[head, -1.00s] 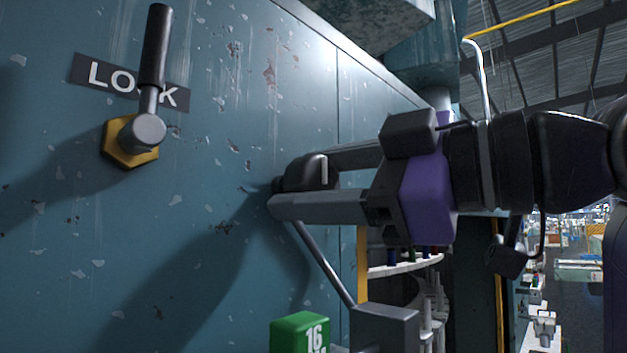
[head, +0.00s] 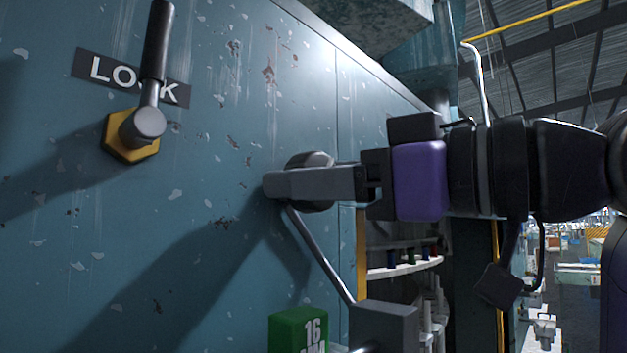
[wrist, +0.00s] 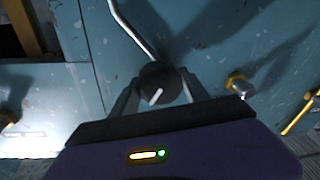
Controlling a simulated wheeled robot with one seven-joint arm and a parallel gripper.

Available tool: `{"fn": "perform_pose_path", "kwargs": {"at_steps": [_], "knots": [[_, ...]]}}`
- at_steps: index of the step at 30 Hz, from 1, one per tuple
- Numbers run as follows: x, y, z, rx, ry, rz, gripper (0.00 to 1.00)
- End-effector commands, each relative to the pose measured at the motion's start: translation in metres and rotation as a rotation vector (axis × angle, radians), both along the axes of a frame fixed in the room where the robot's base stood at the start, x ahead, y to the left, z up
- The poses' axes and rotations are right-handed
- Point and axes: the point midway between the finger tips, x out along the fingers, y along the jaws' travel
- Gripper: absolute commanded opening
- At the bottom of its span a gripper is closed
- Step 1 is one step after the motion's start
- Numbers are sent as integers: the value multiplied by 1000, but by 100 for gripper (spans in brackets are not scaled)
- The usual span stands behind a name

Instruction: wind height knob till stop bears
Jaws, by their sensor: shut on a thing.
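The black height knob (head: 312,160) sticks out from the blue panel in the head view, partly hidden behind my near finger. In the wrist view the knob (wrist: 160,84) shows a white pointer line and sits between both fingers. My gripper (head: 280,182) is shut on it, one finger on each side. A bent metal rod (head: 318,255) runs from near the knob down to a grey block (head: 385,325).
A lever with a black grip (head: 155,45) stands upright on a yellow hex base (head: 125,140), by a LOCK plate (head: 95,70).

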Motion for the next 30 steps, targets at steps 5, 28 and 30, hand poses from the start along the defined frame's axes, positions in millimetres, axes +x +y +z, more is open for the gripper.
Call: {"fn": "perform_pose_path", "kwargs": {"at_steps": [5,28,30], "knots": [[-2,1,-2,56,78,6,13],[-1,1,-2,111,150,5,59],[-1,1,-1,113,149,4,73]]}}
